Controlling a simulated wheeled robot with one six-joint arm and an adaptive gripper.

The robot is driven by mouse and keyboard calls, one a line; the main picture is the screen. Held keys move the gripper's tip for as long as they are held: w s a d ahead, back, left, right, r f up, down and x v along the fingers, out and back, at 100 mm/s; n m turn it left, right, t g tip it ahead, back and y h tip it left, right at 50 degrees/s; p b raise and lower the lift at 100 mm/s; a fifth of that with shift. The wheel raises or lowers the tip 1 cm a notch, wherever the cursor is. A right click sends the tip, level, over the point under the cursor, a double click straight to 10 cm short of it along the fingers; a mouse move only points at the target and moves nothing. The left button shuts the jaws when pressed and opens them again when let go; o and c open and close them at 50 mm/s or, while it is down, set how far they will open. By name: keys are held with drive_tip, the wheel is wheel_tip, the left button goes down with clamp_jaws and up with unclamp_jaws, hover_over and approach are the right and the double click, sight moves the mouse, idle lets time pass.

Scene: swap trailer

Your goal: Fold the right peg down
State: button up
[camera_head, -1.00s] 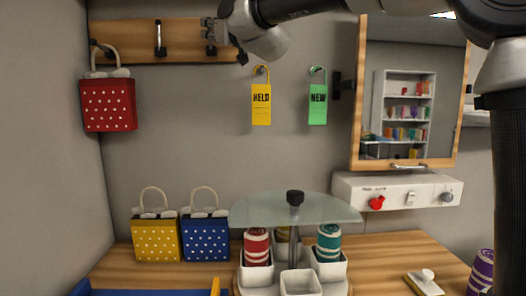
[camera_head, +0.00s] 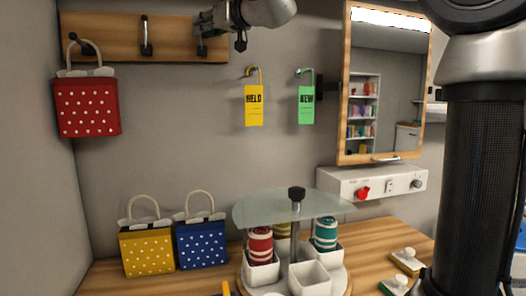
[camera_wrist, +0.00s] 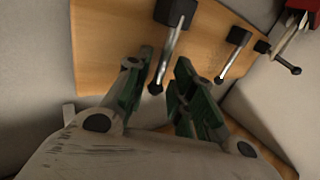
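The wooden peg board (camera_head: 115,25) hangs on the wall at the upper left, with three dark-mounted pegs. The right peg (camera_head: 201,48) is partly hidden by my gripper (camera_head: 204,24). In the wrist view the right peg (camera_wrist: 167,55) is nearest, its metal rod ending in a dark ball between my fingertips. Its rod points much the same way as the middle peg (camera_wrist: 229,62). My gripper (camera_wrist: 163,82) is open, fingers on both sides of the rod; contact is not clear. The left peg (camera_head: 83,48) sticks out and bears a red dotted bag (camera_head: 88,105).
Yellow (camera_head: 253,105) and green (camera_head: 306,105) tags hang right of the board, before the mirror (camera_head: 385,90). Yellow (camera_head: 147,250) and blue (camera_head: 201,243) bags and a glass-topped carousel (camera_head: 285,208) stand on the counter below.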

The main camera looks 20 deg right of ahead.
drive_tip(key=v, duration=0.8)
drive_tip(key=s+f+m+g+h, duration=0.25)
drive_tip(key=f+g, duration=0.25)
drive_tip(key=f, duration=1)
drive_tip(key=s+d+f+g+h, duration=0.1)
drive_tip(key=s+d+f, duration=0.3)
drive_tip(key=s+f, duration=0.2)
drive_tip(key=s+d+f+m+g+h, duration=0.1)
drive_tip(key=s+d+f, duration=0.4)
drive_tip(key=f, duration=0.5)
drive_tip(key=shift+s+d+g+h, duration=0.3)
drive_tip(key=shift+s+g+h, duration=0.05)
drive_tip(key=shift+g+h, duration=0.35)
drive_tip(key=shift+f, duration=0.15)
